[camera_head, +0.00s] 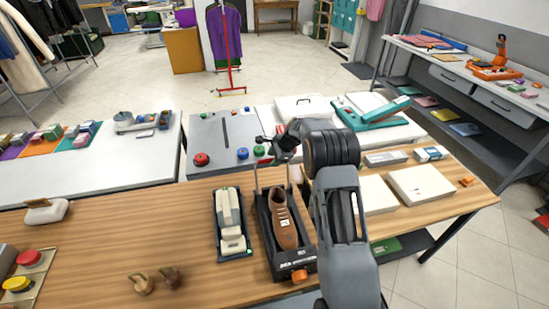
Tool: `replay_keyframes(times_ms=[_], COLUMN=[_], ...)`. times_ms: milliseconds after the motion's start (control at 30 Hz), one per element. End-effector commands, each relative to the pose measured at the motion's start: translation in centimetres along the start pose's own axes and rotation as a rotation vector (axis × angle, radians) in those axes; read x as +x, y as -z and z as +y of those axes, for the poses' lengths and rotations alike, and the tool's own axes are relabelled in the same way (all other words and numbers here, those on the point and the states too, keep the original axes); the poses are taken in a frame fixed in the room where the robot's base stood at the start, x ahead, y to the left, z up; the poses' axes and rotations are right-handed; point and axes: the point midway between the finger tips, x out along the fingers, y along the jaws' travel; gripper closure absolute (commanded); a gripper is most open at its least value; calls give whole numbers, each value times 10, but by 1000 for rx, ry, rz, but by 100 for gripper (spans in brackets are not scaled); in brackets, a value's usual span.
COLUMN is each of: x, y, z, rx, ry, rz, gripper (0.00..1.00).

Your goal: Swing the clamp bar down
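A brown shoe (283,222) with a white label lies in a black holder (278,272) on the wooden table, with an orange knob (299,275) at its near end. A thin dark bar (256,180) stands upright at the holder's far end; it looks like the clamp bar, raised. Its upper part is partly hidden by my gripper and arm. My gripper (270,146) is just above and beside the bar's top, pointing left. Its fingers are small and dark here; I cannot tell whether they touch the bar or are closed.
A cream device in a dark tray (231,222) stands close left of the holder. White boxes (421,184) lie right of my arm. A grey panel with coloured knobs (225,142) and a teal device (372,113) are behind. The table's left middle is mostly clear.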

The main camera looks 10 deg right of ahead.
Motion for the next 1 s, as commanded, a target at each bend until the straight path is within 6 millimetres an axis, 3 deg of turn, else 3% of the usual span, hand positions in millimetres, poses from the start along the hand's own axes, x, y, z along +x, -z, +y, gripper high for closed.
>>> replay_keyframes(times_ms=[467, 1000], x=[0, 4], y=[0, -5], z=[0, 5], rx=[0, -34], ry=[0, 59], rz=[0, -3], gripper=[100, 100])
